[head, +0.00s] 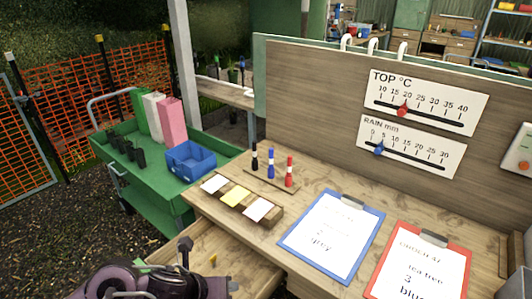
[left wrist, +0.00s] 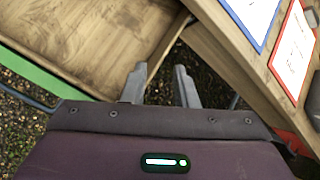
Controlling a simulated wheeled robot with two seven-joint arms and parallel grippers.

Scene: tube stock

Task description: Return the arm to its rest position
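My left gripper (left wrist: 160,78) is open and empty in the left wrist view. Its two grey fingers stand apart, with the edge of a wooden drawer and dark gravel behind them. In the head view, my purple left arm comes in at the bottom left, low in front of the bench. The pulled-out drawer (head: 240,262) lies close by it; the drawer also shows in the left wrist view (left wrist: 85,35), with a bare floor in the visible part. My right gripper is in neither view.
The wooden bench (head: 315,180) carries a blue clipboard (head: 333,232), a red clipboard (head: 418,262), a card block (head: 235,200) and three markers. A green cart (head: 150,195) with a blue bin (head: 190,158) stands at left. Gravel lies open at far left.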

